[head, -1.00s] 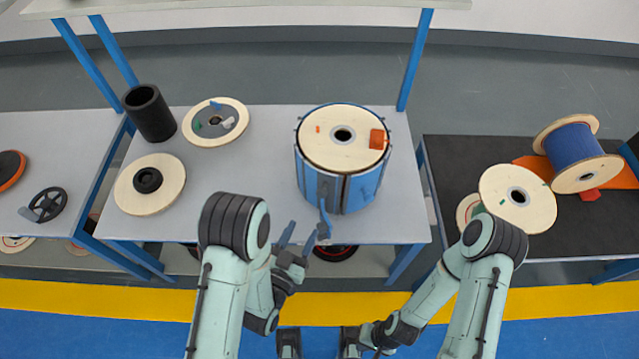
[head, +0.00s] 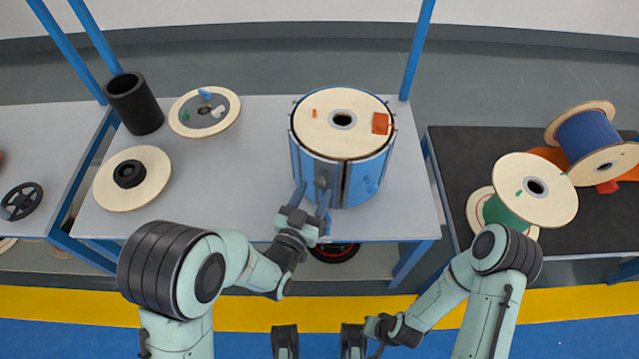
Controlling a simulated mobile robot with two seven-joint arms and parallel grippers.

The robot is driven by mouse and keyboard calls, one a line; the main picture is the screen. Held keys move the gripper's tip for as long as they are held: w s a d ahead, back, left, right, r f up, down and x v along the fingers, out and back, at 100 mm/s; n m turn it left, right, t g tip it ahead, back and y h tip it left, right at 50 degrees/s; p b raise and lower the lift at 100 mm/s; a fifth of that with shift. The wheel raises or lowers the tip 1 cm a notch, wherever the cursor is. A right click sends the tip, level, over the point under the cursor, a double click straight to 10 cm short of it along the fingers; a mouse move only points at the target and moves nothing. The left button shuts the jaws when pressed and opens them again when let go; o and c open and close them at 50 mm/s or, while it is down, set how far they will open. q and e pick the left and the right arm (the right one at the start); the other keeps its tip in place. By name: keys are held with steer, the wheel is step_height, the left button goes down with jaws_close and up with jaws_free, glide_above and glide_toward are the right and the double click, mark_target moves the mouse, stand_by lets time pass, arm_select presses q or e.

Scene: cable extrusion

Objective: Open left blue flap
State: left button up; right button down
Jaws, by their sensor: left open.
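The blue flap container (head: 372,180) is a blue cylinder standing near the front edge of the grey table, with a wooden disc (head: 343,140) in its top. A dark vertical seam runs down its front, and a handle-like piece at the lower front left is partly hidden by my gripper. My left gripper (head: 312,198) is open, with its fingers at the front left of the cylinder, around or beside that piece; I cannot tell whether they touch.
The grey table (head: 240,190) also holds a black tube (head: 134,104), a wooden disc with small coloured pieces (head: 190,130) and another disc with a black hub (head: 108,193). A dark table (head: 450,160) with cable spools (head: 590,135) stands at the right. Blue posts rise at the back.

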mark_target(317, 186)
arm_select(q)
steer(key=shift+x, duration=2.15)
jaws_close()
steer(key=shift+s, duration=0.1)
